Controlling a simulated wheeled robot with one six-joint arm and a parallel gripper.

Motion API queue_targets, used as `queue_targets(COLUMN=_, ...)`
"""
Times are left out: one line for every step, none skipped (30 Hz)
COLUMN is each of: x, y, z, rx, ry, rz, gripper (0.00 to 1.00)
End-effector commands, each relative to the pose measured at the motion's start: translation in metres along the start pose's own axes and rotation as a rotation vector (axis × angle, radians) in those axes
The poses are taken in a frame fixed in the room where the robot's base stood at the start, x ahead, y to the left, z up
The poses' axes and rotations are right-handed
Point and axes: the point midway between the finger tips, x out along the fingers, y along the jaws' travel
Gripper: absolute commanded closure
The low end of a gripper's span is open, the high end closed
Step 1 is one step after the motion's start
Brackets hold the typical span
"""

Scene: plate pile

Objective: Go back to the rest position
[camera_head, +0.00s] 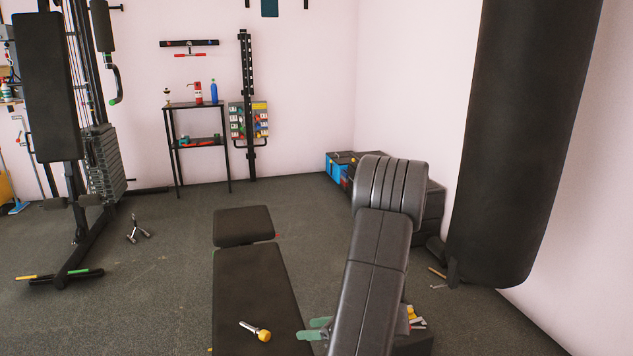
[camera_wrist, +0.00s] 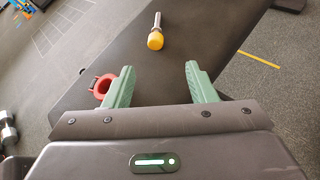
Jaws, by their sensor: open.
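My gripper (camera_head: 318,328) is at the lower middle of the head view, beside the right edge of a dark padded bench (camera_head: 250,285). In the wrist view its two green fingers stand wide apart with nothing between them (camera_wrist: 159,78). A tool with a yellow head and a metal shaft (camera_head: 262,334) lies on the bench, left of my gripper. It also shows in the wrist view (camera_wrist: 155,40), beyond the fingertips and apart from them. My grey arm hides part of the floor and the wall corner.
A red ring-shaped thing (camera_wrist: 102,86) shows beside the left finger in the wrist view. A black punching bag (camera_head: 520,140) hangs at the right. A weight machine (camera_head: 50,90) stands at the left and a small black shelf (camera_head: 196,104) at the back wall. The floor between is mostly open.

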Motion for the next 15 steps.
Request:
queue_targets(x=0.014, y=0.000, z=-0.004, rx=-0.001, ry=0.002, rz=0.006, gripper=0.49)
queue_targets(x=0.019, y=0.000, z=-0.005, rx=-0.001, ry=0.003, rz=0.005, gripper=0.49)
queue_targets(x=0.027, y=0.000, z=-0.005, rx=-0.001, ry=0.002, rz=0.005, gripper=0.49)
queue_targets(x=0.033, y=0.000, z=-0.004, rx=-0.002, ry=0.002, rz=0.005, gripper=0.49)
queue_targets(x=0.038, y=0.000, z=-0.005, rx=-0.002, ry=0.002, rz=0.005, gripper=0.49)
queue_targets(x=0.047, y=0.000, z=-0.005, rx=-0.002, ry=0.002, rz=0.005, gripper=0.49)
queue_targets(x=0.052, y=-0.001, z=-0.005, rx=-0.002, ry=0.002, rz=0.004, gripper=0.49)
queue_targets(x=0.059, y=0.000, z=-0.005, rx=-0.002, ry=0.002, rz=0.005, gripper=0.49)
queue_targets(x=0.067, y=0.000, z=-0.005, rx=-0.002, ry=0.002, rz=0.005, gripper=0.49)
queue_targets(x=0.073, y=0.000, z=-0.005, rx=-0.002, ry=0.002, rz=0.004, gripper=0.49)
queue_targets(x=0.079, y=0.000, z=-0.005, rx=-0.002, ry=0.003, rz=0.005, gripper=0.49)
queue_targets(x=0.087, y=0.000, z=-0.005, rx=-0.001, ry=0.002, rz=0.005, gripper=0.49)
queue_targets(x=0.093, y=0.000, z=-0.005, rx=-0.002, ry=0.002, rz=0.005, gripper=0.49)
queue_targets(x=0.099, y=0.000, z=-0.005, rx=-0.002, ry=0.002, rz=0.005, gripper=0.49)
queue_targets(x=0.107, y=0.000, z=-0.005, rx=-0.002, ry=0.003, rz=0.004, gripper=0.49)
